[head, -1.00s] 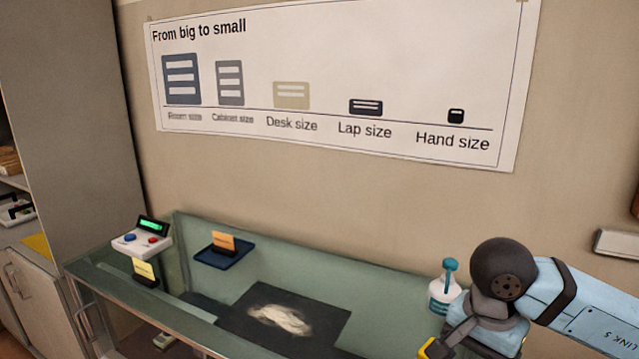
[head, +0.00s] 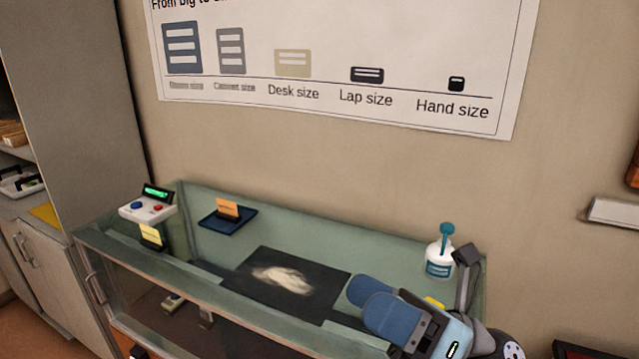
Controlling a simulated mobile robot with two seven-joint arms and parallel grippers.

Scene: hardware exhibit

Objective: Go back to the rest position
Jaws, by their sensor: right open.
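My left gripper is out of view.
The bottle stands close behind my right gripper. A grey cabinet (head: 75,110) stands at left.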

